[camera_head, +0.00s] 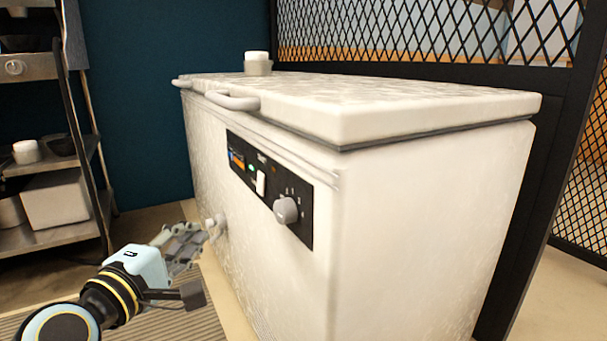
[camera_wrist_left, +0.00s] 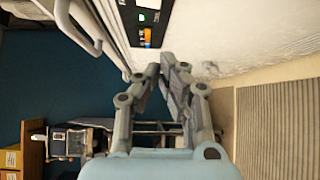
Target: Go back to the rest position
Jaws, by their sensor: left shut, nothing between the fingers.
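My left gripper (camera_head: 205,232) comes in from the lower left of the head view, low beside the front of a white chest freezer (camera_head: 270,240). In the left wrist view my left gripper (camera_wrist_left: 172,68) has its fingers together with nothing between them. The fingertips are near the freezer's front face; I cannot tell whether they touch it. My right gripper is in neither view.
The freezer lid (camera_head: 420,105) is closed, with handles (camera_head: 232,101) on its front edge and a small white container on top (camera_head: 257,66). A metal shelf rack (camera_head: 50,235) stands at the left. A black mesh partition (camera_head: 400,40) is behind. A ribbed mat (camera_wrist_left: 275,130) lies on the floor.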

